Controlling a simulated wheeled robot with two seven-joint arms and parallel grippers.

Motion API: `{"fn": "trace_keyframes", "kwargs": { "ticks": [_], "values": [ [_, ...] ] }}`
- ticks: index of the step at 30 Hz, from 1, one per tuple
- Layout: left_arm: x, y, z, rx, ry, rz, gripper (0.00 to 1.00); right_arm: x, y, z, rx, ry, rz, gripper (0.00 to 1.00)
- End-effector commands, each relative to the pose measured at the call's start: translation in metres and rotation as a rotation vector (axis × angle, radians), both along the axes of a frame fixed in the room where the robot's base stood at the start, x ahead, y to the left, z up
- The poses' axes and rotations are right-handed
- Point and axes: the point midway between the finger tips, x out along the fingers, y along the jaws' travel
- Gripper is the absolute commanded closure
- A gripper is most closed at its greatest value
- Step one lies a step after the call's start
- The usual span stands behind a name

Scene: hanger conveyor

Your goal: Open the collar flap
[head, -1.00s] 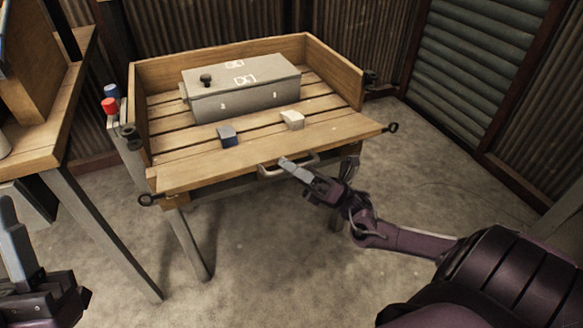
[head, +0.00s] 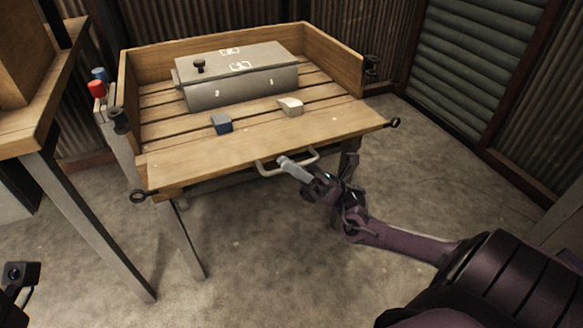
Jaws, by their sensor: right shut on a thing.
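The collar is the wooden wall (head: 335,60) around the slatted table. Its front flap (head: 265,147) is swung outward and lies nearly flat along the front, its plain board face showing. A pale handle (head: 313,155) sits at the flap's front edge. My right gripper (head: 287,163) reaches in from the right and is shut on this handle, near its middle. The handle part between the fingers is hidden. My left gripper's fingers are out of view. Only a dark part of my left arm shows at the lower left edge.
A grey metal box (head: 240,88) with a black knob stands on the slats. A wooden bench (head: 40,120) stands left. Floor in front is clear.

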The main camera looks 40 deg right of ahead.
Motion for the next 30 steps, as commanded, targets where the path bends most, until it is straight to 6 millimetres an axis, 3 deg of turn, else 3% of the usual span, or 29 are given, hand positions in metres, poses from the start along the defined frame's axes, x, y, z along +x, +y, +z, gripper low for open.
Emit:
{"fn": "trace_keyframes", "kwargs": {
  "ticks": [21,22,26,30],
  "values": [
    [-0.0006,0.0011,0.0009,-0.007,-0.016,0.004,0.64,0.0002,-0.0009,-0.0027,-0.006,-0.023,-0.004,1.0],
    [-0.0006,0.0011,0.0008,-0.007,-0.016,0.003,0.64,0.0002,-0.0009,-0.0027,-0.006,-0.023,-0.004,0.87],
    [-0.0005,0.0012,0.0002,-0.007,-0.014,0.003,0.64,0.0,-0.0007,-0.0029,-0.006,-0.023,-0.002,0.7],
    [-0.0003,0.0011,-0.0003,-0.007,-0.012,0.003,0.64,-0.0002,-0.0004,-0.003,-0.006,-0.022,-0.001,0.68]
  ]
}}
